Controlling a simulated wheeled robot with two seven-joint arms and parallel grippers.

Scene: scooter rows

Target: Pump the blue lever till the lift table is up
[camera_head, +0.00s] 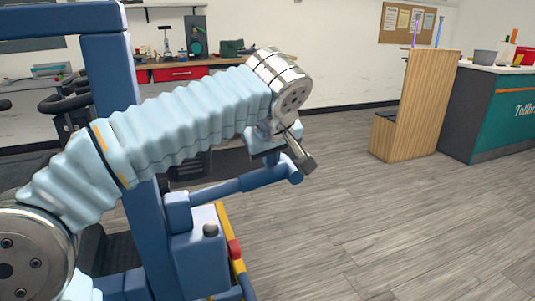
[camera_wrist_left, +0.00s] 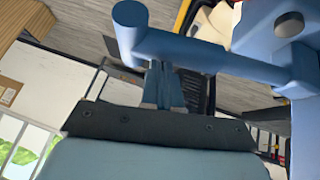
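The blue lever (camera_head: 228,189) sticks out to the right from the blue pump housing (camera_head: 200,250), slightly rising, with a short cross grip at its end. My left gripper (camera_head: 300,156) is at that end, its dark fingertip just above and against the grip. In the left wrist view the lever (camera_wrist_left: 215,55) crosses in front of my left gripper's fingers (camera_wrist_left: 164,88) and hides their tips, so their opening is unclear. The lift's blue post (camera_head: 125,100) stands behind my left arm. The lift table's top cannot be made out clearly. My right gripper is not in view.
A red knob (camera_head: 234,249) and a yellow rail (camera_head: 222,225) sit beside the housing. Dark scooter handlebars (camera_head: 65,102) are at the left. A workbench (camera_head: 145,75) stands behind. A wooden stand (camera_head: 418,105) and green counter (camera_head: 500,115) are at the right. The floor between is clear.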

